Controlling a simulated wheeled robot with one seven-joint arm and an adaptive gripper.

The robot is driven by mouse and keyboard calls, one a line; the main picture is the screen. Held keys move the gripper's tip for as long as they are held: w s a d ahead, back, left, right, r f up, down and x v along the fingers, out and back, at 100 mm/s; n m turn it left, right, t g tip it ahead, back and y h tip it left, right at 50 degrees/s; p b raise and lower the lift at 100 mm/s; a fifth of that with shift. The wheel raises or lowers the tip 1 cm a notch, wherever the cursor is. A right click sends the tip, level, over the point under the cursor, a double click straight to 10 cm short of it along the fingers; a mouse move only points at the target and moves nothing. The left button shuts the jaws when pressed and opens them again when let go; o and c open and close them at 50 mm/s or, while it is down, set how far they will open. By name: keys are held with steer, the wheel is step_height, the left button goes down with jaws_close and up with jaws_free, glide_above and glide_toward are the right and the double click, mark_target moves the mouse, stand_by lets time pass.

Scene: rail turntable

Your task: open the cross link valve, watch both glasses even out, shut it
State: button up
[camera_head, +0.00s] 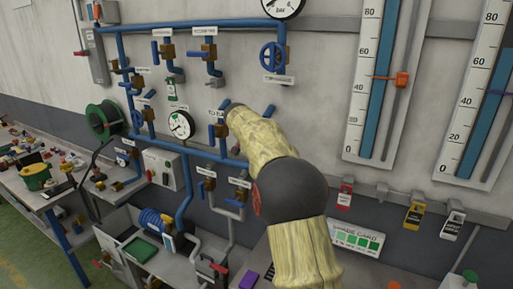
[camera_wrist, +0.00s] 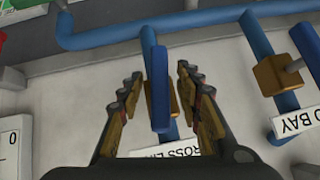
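The cross link valve shows in the wrist view as a blue lever (camera_wrist: 158,90) on a brass body, above a label (camera_wrist: 170,151) reading "CROSS LI…". My gripper (camera_wrist: 157,78) is open, with one finger on each side of the lever. I see a gap on the left; contact on the right is unclear. The lever looks roughly in line with the pipe behind it. In the head view my arm hides the gripper and this valve. Two sight glasses, left (camera_head: 376,80) and right (camera_head: 493,110), show blue columns running up to the picture's top edge.
A neighbouring brass valve (camera_wrist: 277,75) with a blue lever sits close right in the wrist view, by a "BAY" label. A blue pipe (camera_wrist: 190,30) crosses above the fingers. Tagged padlocks (camera_head: 414,214) hang below the glasses. A cluttered bench (camera_head: 40,200) stands left.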

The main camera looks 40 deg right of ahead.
steer(key=shift+r, duration=0.1)
steer(key=v, duration=1.1)
steer(key=shift+s+a+r, duration=0.2)
steer(key=shift+s+a, duration=0.05)
steer(key=shift+a, duration=0.05)
steer(key=s+a+f+n+g+y, duration=0.1)
steer(key=s+a+f+n, duration=0.15)
steer(key=f, duration=0.25)
steer(key=s+a+f+n+y, duration=0.1)
steer(key=s+a+f+n, duration=0.15)
steer(key=f+n, duration=0.2)
steer(key=s+a+f+n+y+b, duration=0.2)
steer(key=s+a+f+b, duration=0.2)
steer(key=s+a, duration=0.6)
steer(key=s+a+f+n+t+y+b, duration=0.1)
steer(key=s+a+f+n+y+b, duration=0.1)
steer(key=s+a+f, duration=0.7)
steer(key=s+a+f+n+y+b, duration=0.1)
steer(key=s+a+f+n+b, duration=0.2)
steer(key=s+a+f+b, duration=0.4)
steer(key=s+a, duration=0.5)
steer(key=shift+s+t+y, duration=0.35)
steer(key=shift+t+y, duration=0.05)
